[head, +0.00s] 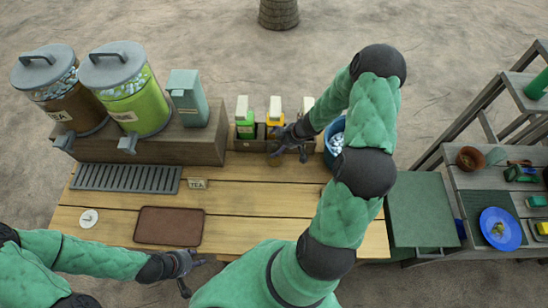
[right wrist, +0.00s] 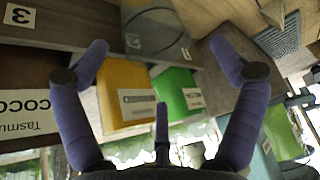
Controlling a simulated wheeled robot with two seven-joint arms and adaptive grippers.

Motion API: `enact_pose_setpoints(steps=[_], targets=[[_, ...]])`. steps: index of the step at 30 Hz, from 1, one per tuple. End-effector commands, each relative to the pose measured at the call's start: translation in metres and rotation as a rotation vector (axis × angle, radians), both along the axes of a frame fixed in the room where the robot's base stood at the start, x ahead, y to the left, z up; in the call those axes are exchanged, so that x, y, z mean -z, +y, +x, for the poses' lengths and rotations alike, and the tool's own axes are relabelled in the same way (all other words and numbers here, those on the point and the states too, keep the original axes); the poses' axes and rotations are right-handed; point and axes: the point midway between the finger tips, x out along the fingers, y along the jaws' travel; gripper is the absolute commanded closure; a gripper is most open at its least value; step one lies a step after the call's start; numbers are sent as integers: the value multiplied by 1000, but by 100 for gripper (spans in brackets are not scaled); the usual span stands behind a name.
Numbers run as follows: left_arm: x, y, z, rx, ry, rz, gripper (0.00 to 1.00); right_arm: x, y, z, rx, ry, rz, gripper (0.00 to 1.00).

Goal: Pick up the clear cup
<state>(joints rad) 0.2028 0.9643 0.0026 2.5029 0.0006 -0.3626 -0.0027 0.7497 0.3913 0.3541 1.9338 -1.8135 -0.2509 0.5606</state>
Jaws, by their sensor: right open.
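A clear cup (right wrist: 155,32) shows in the right wrist view as a faint transparent round outline between my spread fingertips and beyond them. In the head view, it is a faint shape (head: 274,160) on the wooden table in front of the bottle rack, beside my right gripper. My right gripper (head: 288,152) is open, with both fingers (right wrist: 163,58) apart in the right wrist view; I see no contact with the cup. My left gripper (head: 193,274) is at the table's front edge, its fingers spread and empty.
Several labelled bottles (head: 275,122) stand in a rack just behind the cup. A blue bucket (head: 333,145) is to the right, partly behind my right arm. A brown tray (head: 168,226) and a TEA sign (head: 196,184) lie left. The table's middle is clear.

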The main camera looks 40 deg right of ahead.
Motion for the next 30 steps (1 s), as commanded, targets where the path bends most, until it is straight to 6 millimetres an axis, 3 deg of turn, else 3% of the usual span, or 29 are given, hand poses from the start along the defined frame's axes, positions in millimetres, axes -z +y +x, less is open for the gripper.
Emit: enact_pose_setpoints(steps=[12, 22, 23, 29, 30], targets=[[30, 0, 0, 0, 0, 0, 60, 44, 9, 16, -1, 0, 0, 5], [31, 0, 0, 0, 0, 0, 60, 46, 10, 19, 0, 0, -1, 5], [31, 0, 0, 0, 0, 0, 60, 46, 10, 19, 0, 0, -1, 8], [31, 0, 0, 0, 0, 0, 60, 47, 10, 19, 0, 0, -1, 65], [31, 0, 0, 0, 0, 0, 60, 47, 10, 19, 0, 0, -1, 67]])
